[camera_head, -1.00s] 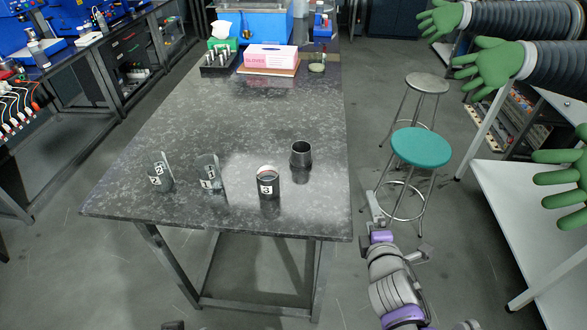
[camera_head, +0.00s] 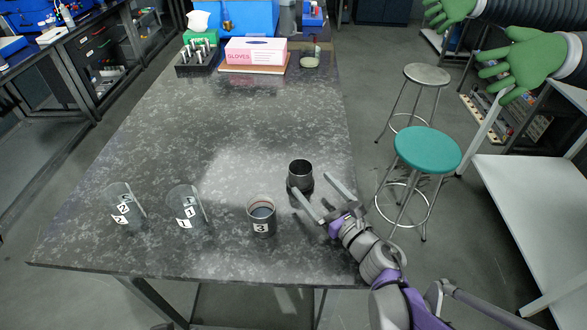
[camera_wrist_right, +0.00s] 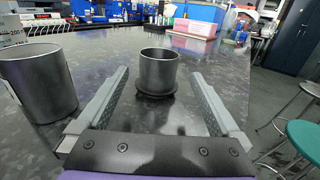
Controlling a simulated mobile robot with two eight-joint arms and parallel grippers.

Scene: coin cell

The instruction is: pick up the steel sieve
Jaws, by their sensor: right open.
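The steel sieve (camera_head: 300,172) is a dark, open-topped metal cylinder standing upright near the right edge of the table. It also shows in the right wrist view (camera_wrist_right: 158,72), straight ahead with a wider foot at its base. My right gripper (camera_head: 311,184) is open and empty, on the near right side of the sieve, its fingers pointing towards it. In the wrist view the sieve shows between the two fingertips, apparently just beyond them, with no contact visible. My left gripper is not in view.
A cup marked 3 (camera_head: 262,224) stands left of my right gripper, close in the wrist view (camera_wrist_right: 40,88). Two clear numbered beakers (camera_head: 188,212) (camera_head: 125,208) stand further left. A gloves box (camera_head: 256,51) and a rack (camera_head: 197,58) are at the back. The table's middle (camera_head: 215,115) is clear.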

